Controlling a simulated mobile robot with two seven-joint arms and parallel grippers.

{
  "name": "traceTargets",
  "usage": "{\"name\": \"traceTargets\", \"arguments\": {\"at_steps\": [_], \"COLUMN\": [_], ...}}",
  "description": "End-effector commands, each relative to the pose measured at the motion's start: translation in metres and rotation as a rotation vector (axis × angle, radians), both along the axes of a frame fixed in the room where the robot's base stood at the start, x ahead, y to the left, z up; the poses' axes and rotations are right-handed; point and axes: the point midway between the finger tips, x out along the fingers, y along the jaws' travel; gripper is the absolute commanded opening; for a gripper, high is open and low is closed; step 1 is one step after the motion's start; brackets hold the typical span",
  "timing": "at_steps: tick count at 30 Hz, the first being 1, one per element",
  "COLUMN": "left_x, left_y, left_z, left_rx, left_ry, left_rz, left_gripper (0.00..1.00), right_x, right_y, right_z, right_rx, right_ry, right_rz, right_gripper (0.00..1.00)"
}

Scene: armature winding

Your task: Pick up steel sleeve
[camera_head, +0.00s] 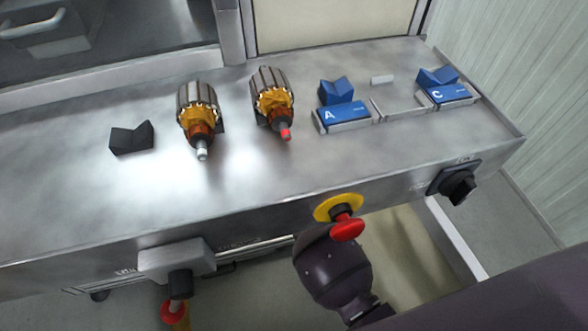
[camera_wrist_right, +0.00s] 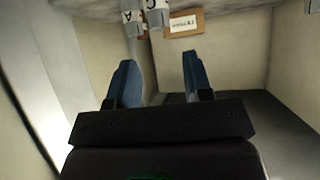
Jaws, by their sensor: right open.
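A pale, steel-looking sleeve (camera_head: 202,152) sits at the shaft end of the left armature (camera_head: 199,110), which lies tilted on the metal bench. A red sleeve-like tip (camera_head: 286,134) is on the shaft of the right armature (camera_head: 271,92). I cannot tell for certain that the pale tip is the steel sleeve. My right gripper (camera_wrist_right: 158,62) is open and empty in the right wrist view, its two blue fingers apart. Neither armature shows in that view. My left gripper is not in view.
Blue blocks marked A (camera_head: 343,116) and C (camera_head: 449,93) stand at the bench's right. A black V-block (camera_head: 132,138) is at left. A red knob (camera_head: 347,229) and a black switch (camera_head: 459,187) project from the front. The bench between the black block and front edge is clear.

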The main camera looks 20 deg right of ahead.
Motion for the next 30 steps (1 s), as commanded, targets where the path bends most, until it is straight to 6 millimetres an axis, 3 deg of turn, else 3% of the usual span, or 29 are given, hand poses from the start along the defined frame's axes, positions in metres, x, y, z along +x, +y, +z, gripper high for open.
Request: {"name": "traceTargets", "arguments": {"at_steps": [7,17,24,30], "left_x": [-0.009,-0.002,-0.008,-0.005], "left_y": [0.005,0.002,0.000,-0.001], "left_z": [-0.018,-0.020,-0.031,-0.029], "left_rx": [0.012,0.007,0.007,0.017], "left_ry": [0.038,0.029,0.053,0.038], "left_rz": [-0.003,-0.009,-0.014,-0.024], "left_gripper": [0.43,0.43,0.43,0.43], "right_x": [0.026,0.045,0.067,0.080], "right_y": [-0.005,-0.010,-0.017,-0.019], "right_z": [-0.025,-0.035,-0.058,-0.063], "right_rx": [-0.002,0.000,-0.001,0.001], "right_ry": [0.008,0.005,0.010,0.007], "right_rz": [0.002,0.001,0.001,0.001], "right_gripper": [0.46,0.46,0.46,0.46]}}
